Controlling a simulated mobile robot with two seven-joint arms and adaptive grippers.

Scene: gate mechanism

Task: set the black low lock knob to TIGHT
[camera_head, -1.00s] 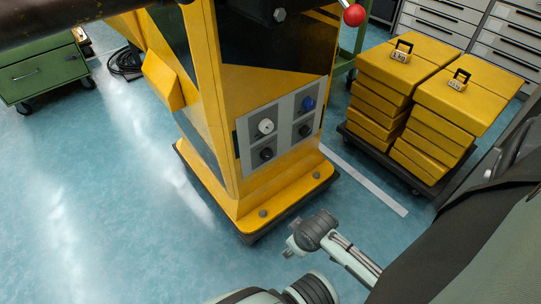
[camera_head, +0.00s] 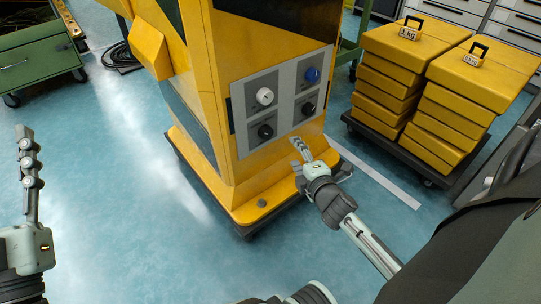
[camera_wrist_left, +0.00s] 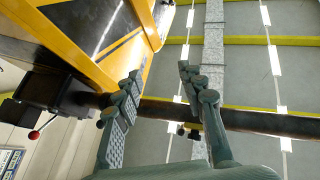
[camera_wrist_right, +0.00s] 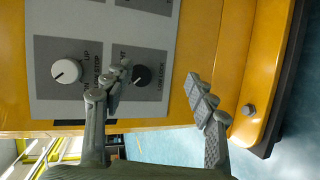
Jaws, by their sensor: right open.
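The black low lock knob (camera_head: 265,132) is at the lower left of the grey control panel (camera_head: 241,107) on the yellow machine. In the right wrist view the black knob (camera_wrist_right: 141,75) is beside its LOW LOCK label; its pointer setting is too small to read. My right gripper (camera_head: 298,157) is open and empty, below and right of the knob and apart from it. In its wrist view the right gripper (camera_wrist_right: 157,77) has one finger covering part of the knob's other lettering. My left gripper (camera_head: 25,132) is raised at the far left; its wrist view shows the fingers (camera_wrist_left: 160,70) apart and empty.
A white knob (camera_head: 264,96) sits above the black one; a blue knob (camera_head: 311,75) and another black knob (camera_head: 308,108) are on the right. The yellow base (camera_head: 240,207) juts out below. Yellow weights (camera_head: 405,45) stand on a dolly at right.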

